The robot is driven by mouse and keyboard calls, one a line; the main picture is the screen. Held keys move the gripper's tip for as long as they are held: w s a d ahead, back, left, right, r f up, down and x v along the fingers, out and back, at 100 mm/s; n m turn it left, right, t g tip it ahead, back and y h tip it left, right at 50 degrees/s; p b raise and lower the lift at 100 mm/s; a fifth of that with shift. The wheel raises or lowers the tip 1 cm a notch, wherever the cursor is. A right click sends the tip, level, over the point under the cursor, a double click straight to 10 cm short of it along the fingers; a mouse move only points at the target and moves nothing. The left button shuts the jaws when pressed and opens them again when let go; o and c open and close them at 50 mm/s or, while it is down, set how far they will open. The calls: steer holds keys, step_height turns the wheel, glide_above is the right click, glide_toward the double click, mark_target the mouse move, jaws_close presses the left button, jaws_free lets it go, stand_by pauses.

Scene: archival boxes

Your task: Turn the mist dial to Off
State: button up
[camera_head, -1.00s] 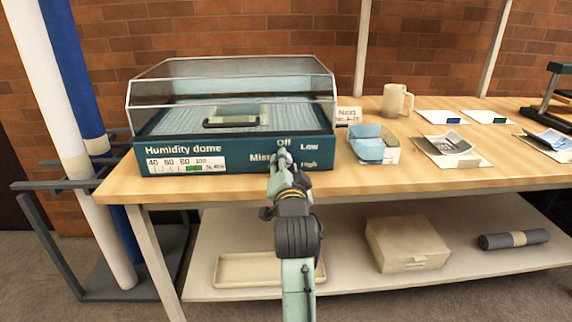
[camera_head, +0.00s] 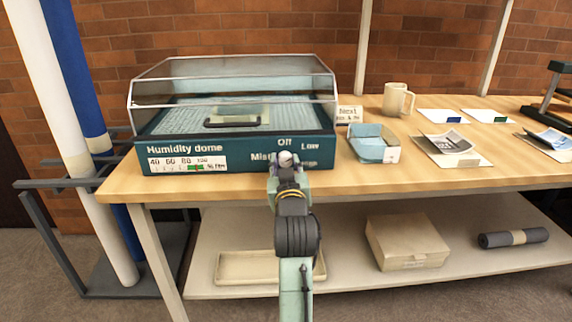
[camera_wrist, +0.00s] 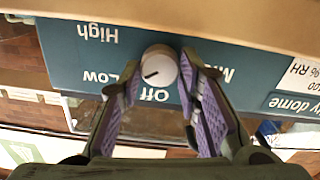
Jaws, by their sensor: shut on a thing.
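The mist dial (camera_wrist: 163,62) is a round pale knob with a dark pointer line, on the dark teal front of the humidity dome (camera_head: 160,146). The wrist view is upside down. There the pointer slants to the lower left, between the Off label (camera_wrist: 154,95) and the Low label (camera_wrist: 98,76), nearer Low. My gripper (camera_wrist: 160,80) has its purple-padded fingers on both sides of the dial and is shut on it. In the head view my gripper (camera_head: 286,168) is at the panel, below Off, covering part of the labels.
The dome's clear cover (camera_head: 235,75) is closed. A lower shelf holds a box (camera_head: 408,242) and a grey roll (camera_head: 513,238).

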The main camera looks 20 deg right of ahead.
steer(key=n, duration=0.5)
steer(key=shift+f+n, duration=0.1)
steer(key=shift+n, duration=0.2)
steer(key=n+b, duration=0.1)
steer(key=n, duration=0.4)
steer(key=shift+a, duration=0.1)
stand_by(0.3)
steer(key=o, duration=1.1)
steer(key=shift+o, duration=0.2)
steer(key=shift+f, duration=0.1)
